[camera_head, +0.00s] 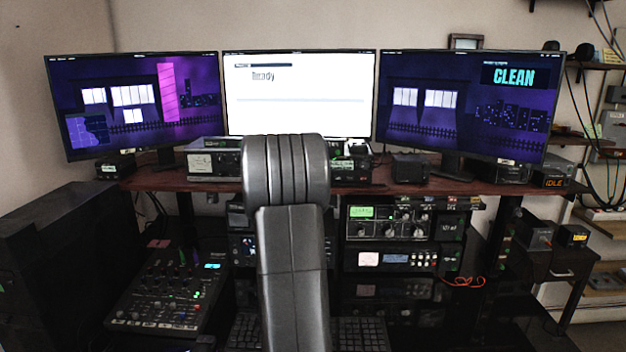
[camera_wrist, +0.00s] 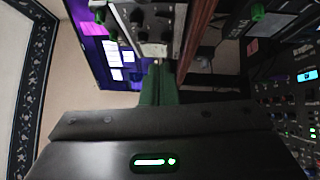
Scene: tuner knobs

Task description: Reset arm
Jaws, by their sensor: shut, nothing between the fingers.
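My arm rises through the middle of the head view, in front of the desk. It hides the gripper there. In the wrist view my gripper (camera_wrist: 159,72) shows as dark green fingers, shut and empty. The fingers point toward a grey device with knobs (camera_wrist: 150,22) at the top of that view. I cannot tell whether they touch it. In the head view, a tuner unit with a green display and knobs (camera_head: 388,222) sits in the rack below the desk, right of my arm.
A left monitor (camera_head: 135,105), a white centre monitor (camera_head: 300,100) and a right monitor (camera_head: 465,105) reading "CLEAN" stand on the wooden desk (camera_head: 160,180). A mixer (camera_head: 170,290) stands lower left. A dark cabinet (camera_head: 60,260) is at far left, and a small side table (camera_head: 555,268) is at right.

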